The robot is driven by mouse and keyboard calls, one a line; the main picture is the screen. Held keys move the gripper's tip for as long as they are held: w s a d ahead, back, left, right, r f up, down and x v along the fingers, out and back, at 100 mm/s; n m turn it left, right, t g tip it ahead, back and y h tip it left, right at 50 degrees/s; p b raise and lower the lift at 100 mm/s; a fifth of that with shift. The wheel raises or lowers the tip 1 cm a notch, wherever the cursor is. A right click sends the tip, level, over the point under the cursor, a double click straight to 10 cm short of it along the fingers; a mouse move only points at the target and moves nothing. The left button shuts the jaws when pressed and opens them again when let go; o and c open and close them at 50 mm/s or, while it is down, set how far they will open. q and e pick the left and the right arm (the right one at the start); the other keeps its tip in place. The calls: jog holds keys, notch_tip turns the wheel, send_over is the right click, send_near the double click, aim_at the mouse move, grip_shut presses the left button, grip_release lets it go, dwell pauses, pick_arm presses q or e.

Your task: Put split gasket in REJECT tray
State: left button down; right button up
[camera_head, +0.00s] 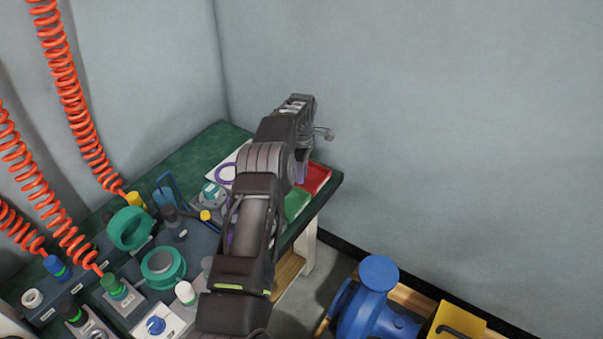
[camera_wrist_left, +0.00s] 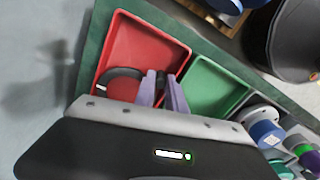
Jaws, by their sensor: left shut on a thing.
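The red tray (camera_wrist_left: 147,45) fills the upper middle of the left wrist view, and its red floor also shows in the head view (camera_head: 317,177) beside my left arm. My left gripper (camera_wrist_left: 163,85) has its purple-grey fingers over the lower part of this tray. It is shut on a dark ring, the split gasket (camera_wrist_left: 121,73), which extends left from the fingers over the red tray. I cannot tell whether the gasket touches the tray floor. In the head view my arm hides the gasket and most of the gripper. My right gripper is in neither view.
A green tray (camera_wrist_left: 217,87) adjoins the red one. In the head view, a purple ring (camera_head: 226,173) lies on a white sheet left of my arm. Teal rings (camera_head: 130,229), bottles and fixtures crowd the bench's left. A blue valve body (camera_head: 377,295) stands lower right.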

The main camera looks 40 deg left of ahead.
pick_arm(q)
jog(key=shift+f, duration=0.1)
jog(key=c, duration=1.3)
grip_release()
jog(key=shift+s+d+f, duration=0.1)
jog(key=shift+f, duration=0.05)
notch_tip(320, 180, up, 8)
jog(key=shift+r, duration=0.15)
